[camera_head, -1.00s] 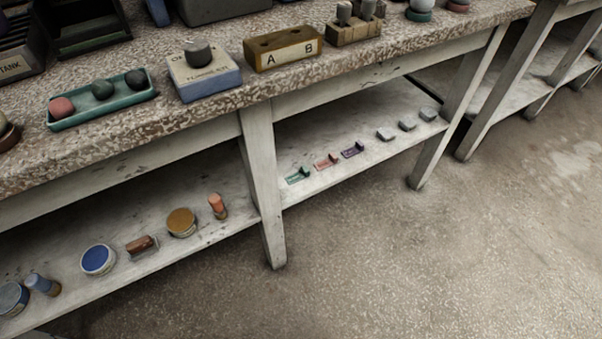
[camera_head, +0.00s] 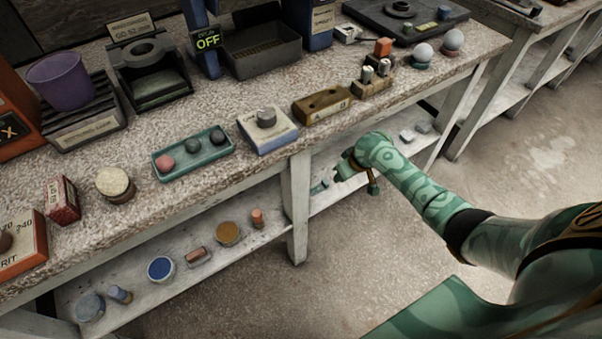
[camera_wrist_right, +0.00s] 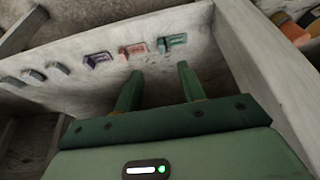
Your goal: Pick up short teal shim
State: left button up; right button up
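The teal shim (camera_wrist_right: 172,42) lies on the lower shelf (camera_wrist_right: 190,22) under the bench. In the head view only a bit of the teal shim (camera_head: 319,187) shows beside my right gripper (camera_head: 345,170). In the wrist view my right gripper (camera_wrist_right: 159,70) is open and empty. Its fingertips point toward the shelf, short of the shim, which sits slightly right of the middle between them. My left gripper is not in view.
A pink shim (camera_wrist_right: 133,50) and a purple shim (camera_wrist_right: 98,59) lie left of the teal one in the wrist view, with several grey blocks (camera_wrist_right: 34,75) beyond. A bench leg (camera_head: 297,205) stands close to the teal shim. The bench top (camera_head: 210,190) overhangs the shelf.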

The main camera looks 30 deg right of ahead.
jog(key=w, duration=0.1)
jog(key=b, duration=0.8)
send_over(326, 182)
jog(key=s, duration=0.3)
notch_tip(326, 182, down, 9)
jog(key=shift+f, duration=0.15)
jog(key=shift+w+f+b, duration=0.2)
jog(key=shift+b, duration=0.25)
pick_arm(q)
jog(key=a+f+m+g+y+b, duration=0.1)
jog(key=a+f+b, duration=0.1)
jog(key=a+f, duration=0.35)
pick_arm(e)
jog(key=shift+x, duration=0.95)
jog(key=b+x, duration=0.2)
jog(key=shift+w+f, duration=0.15)
jog(key=shift+f, duration=0.2)
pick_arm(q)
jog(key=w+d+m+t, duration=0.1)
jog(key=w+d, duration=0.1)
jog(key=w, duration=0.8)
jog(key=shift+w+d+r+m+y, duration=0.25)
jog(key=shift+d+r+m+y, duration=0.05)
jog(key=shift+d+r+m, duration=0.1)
pick_arm(e)
grip_shut()
